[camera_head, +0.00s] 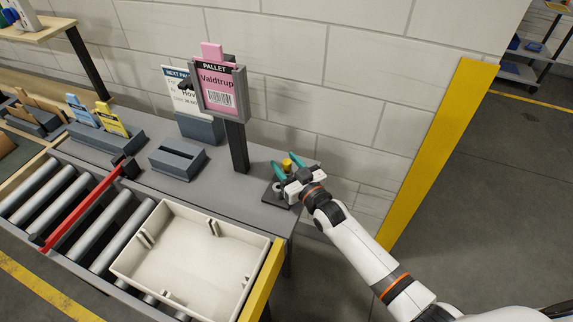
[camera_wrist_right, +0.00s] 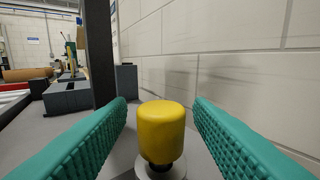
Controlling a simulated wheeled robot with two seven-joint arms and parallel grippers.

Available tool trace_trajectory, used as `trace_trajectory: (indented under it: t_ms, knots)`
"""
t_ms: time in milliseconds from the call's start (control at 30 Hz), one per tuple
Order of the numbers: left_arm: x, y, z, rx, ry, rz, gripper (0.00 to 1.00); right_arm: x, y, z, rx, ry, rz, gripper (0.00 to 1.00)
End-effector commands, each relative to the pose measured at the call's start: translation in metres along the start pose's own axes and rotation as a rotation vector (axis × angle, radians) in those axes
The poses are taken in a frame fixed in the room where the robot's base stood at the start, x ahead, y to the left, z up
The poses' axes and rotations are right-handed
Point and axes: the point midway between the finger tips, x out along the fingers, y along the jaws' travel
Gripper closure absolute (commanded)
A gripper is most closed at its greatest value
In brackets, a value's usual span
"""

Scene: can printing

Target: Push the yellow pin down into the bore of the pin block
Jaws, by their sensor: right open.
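The yellow pin (camera_head: 287,164) stands upright at the right end of the grey table. In the right wrist view the pin's rounded yellow head (camera_wrist_right: 161,130) is between my green fingers, with a gap on each side. Below the head a narrower metal part enters a round metal collar (camera_wrist_right: 158,170). The dark pin block (camera_head: 275,194) is mostly hidden by my gripper in the head view. My right gripper (camera_head: 288,170) is open around the pin and does not touch it. My left gripper is not in view.
A post with a pink "Valdtrup" pallet sign (camera_head: 217,87) rises left of the pin block. A grey slotted block (camera_head: 177,160) sits farther left. An empty cream tray (camera_head: 190,262) lies on the rollers in front. A brick wall (camera_head: 350,90) stands close behind.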

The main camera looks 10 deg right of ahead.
Motion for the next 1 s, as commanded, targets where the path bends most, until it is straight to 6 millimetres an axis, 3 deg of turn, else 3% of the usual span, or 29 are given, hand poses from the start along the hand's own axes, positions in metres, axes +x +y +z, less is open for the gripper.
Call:
trace_trajectory:
  t_ms: [200,500,767,1000]
  knots:
    - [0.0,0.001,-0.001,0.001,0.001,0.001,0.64,0.001,0.0,-0.001,0.001,0.0,0.0,0.53]
    - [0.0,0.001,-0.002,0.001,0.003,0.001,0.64,0.0,0.0,-0.001,0.001,0.001,0.0,1.0]
    - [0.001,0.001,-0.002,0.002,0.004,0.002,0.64,0.0,0.0,0.003,0.001,0.0,0.0,1.0]
    - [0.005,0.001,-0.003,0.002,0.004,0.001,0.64,0.001,0.0,0.041,0.001,-0.006,0.0,1.0]
